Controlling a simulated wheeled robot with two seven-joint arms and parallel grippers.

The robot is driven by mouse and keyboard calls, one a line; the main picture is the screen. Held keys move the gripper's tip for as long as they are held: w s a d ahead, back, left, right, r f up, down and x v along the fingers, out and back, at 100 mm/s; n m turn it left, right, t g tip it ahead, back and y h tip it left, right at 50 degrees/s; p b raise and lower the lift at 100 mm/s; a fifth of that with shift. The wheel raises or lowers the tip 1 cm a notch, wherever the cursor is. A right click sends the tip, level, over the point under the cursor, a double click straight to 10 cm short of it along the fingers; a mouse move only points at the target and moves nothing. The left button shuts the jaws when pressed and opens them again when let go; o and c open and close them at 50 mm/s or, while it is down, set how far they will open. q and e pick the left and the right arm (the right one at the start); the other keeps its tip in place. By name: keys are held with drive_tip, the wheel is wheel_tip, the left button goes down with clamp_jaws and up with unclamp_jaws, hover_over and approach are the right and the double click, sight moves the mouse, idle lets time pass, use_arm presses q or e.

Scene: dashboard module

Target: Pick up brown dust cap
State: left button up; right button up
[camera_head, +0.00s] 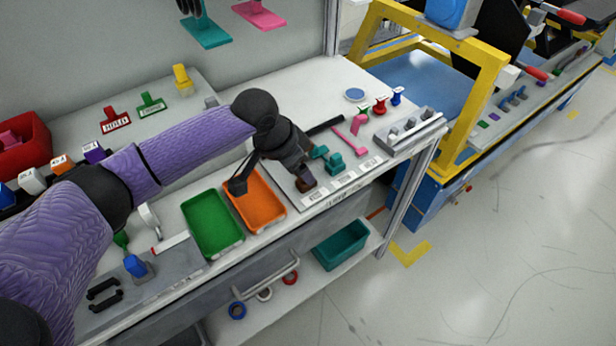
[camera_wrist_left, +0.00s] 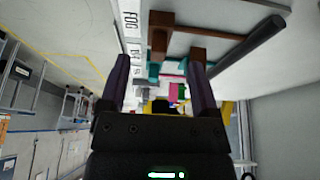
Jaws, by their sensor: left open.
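The brown dust cap (camera_head: 307,185) stands on the labelled board at the front of the bench, partly hidden by my left gripper (camera_head: 301,168). In the left wrist view the brown cap (camera_wrist_left: 160,34) shows near the top, beside the FOG label and beyond the fingertips. My left gripper (camera_wrist_left: 160,62) is open there, with nothing seen between its fingers. The head view does not show clearly whether it touches the cap. My right gripper is not in view.
A teal cap (camera_head: 334,162) and a pink cap (camera_head: 355,132) stand to the right on the bench. A black rod (camera_head: 325,125) lies behind. Orange (camera_head: 256,207) and green (camera_head: 212,222) trays lie left of the board. A metal holder (camera_head: 410,130) is at right.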

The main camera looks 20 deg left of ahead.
use_arm(q)
drive_tip(key=b+x, duration=0.2)
drive_tip(key=x, duration=0.2)
drive_tip(key=shift+s+f, duration=0.1)
drive_tip(key=shift+f, duration=0.05)
drive_tip(key=shift+d+f, duration=0.1)
drive_tip(key=shift+f, duration=0.2)
drive_tip(key=shift+r, duration=0.15)
drive_tip(key=shift+c, duration=0.6)
drive_tip(key=c, duration=0.7)
drive_tip(key=shift+c, duration=1.2)
clamp_jaws()
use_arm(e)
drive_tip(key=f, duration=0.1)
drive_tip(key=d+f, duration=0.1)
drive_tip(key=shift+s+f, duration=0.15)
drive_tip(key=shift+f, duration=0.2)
